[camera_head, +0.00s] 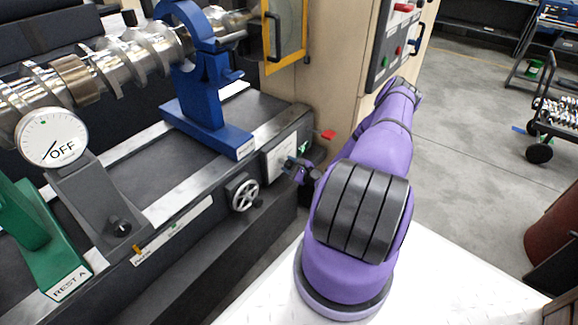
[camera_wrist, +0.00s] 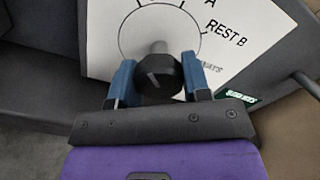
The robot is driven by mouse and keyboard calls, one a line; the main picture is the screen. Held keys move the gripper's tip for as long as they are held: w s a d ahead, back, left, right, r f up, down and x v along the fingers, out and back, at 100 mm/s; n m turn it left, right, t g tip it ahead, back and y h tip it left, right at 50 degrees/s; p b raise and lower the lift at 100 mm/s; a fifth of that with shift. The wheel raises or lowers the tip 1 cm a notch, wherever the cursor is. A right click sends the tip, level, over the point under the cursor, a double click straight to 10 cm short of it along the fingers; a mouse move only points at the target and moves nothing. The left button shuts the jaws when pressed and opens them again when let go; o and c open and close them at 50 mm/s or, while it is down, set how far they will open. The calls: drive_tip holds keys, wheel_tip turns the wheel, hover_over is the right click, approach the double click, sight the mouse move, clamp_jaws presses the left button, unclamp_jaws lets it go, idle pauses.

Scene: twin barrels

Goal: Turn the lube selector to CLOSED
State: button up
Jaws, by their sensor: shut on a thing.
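The lube selector is a black knob (camera_wrist: 160,82) on a white dial plate (camera_wrist: 105,35) in the wrist view. The plate has a circle with tick marks and the words "A", "REST B" and a partly readable "WAYS". A CLOSED label is not readable; the lower dial is hidden by my gripper. My gripper (camera_wrist: 158,74) is shut on the knob, one blue finger on each side. In the head view my gripper (camera_head: 301,170) is at the white selector plate (camera_head: 282,157).
A handwheel (camera_head: 243,193) is just left of the selector. A red lever (camera_head: 327,134) sticks out above it, near my arm. A blue rest (camera_head: 208,105), a green rest (camera_head: 32,235) and a gauge reading "OFF" (camera_head: 52,137) stand farther left. Open floor lies right.

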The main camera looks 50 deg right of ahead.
drive_tip(key=shift+s, duration=0.1)
drive_tip(key=o, duration=0.9)
drive_tip(key=s, duration=1)
drive_tip(key=shift+s+d, duration=0.35)
drive_tip(key=shift+d, duration=0.05)
